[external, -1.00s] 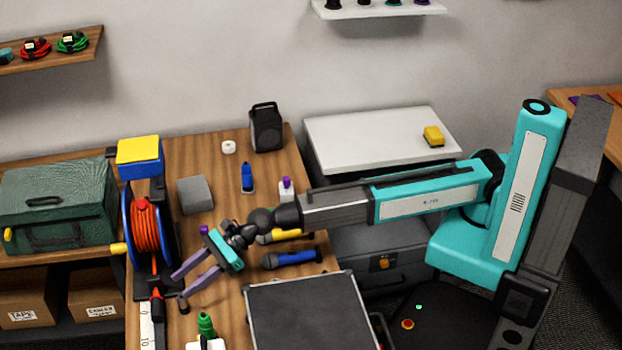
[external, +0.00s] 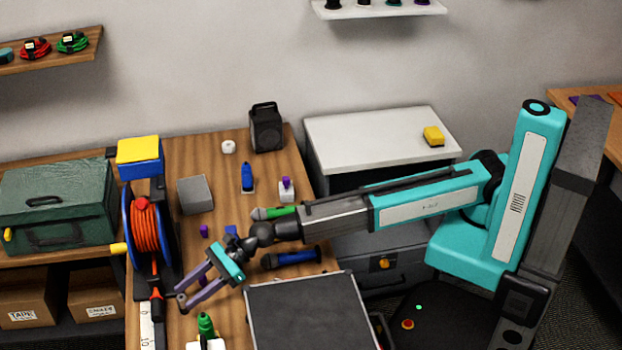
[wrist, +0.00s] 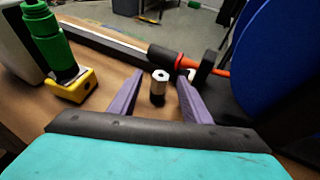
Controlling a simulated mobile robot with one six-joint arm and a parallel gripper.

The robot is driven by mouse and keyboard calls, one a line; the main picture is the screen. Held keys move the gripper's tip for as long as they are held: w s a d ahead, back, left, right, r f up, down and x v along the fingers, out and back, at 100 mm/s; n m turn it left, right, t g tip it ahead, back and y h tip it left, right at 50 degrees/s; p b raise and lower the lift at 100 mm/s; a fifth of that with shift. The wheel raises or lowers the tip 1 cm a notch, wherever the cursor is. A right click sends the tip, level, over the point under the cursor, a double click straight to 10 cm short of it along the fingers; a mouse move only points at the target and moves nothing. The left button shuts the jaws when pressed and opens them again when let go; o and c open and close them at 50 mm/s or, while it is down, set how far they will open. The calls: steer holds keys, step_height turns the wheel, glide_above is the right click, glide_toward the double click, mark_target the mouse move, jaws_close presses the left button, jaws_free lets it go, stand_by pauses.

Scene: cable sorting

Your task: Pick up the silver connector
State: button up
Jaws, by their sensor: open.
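The silver connector (wrist: 160,82) stands upright on the wooden table. It has a silver hexagonal upper part with a hole in the top and a black lower part. My gripper (wrist: 161,76) is open, with its purple fingers reaching to either side of the connector in the wrist view. A gap shows between the connector and each finger. In the external view my gripper (external: 182,301) is low over the front left of the table, and the connector at its fingertips is small and hard to make out.
A green connector (wrist: 52,42) in a yellow-sided holder stands to the left in the wrist view. The blue cable reel (external: 147,232) is close on the left. A dark flat case (external: 310,318) is to the right.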

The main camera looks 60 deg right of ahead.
mark_target(183, 303)
steer(key=shift+w+a+f, duration=0.15)
steer(key=shift+a+f, duration=0.15)
steer(key=shift+f, duration=0.3)
steer(key=shift+w+a+f, duration=0.15)
steer(key=shift+a+f, duration=0.1)
steer(key=shift+f, duration=0.35)
steer(key=shift+x, duration=0.85)
jaws_close()
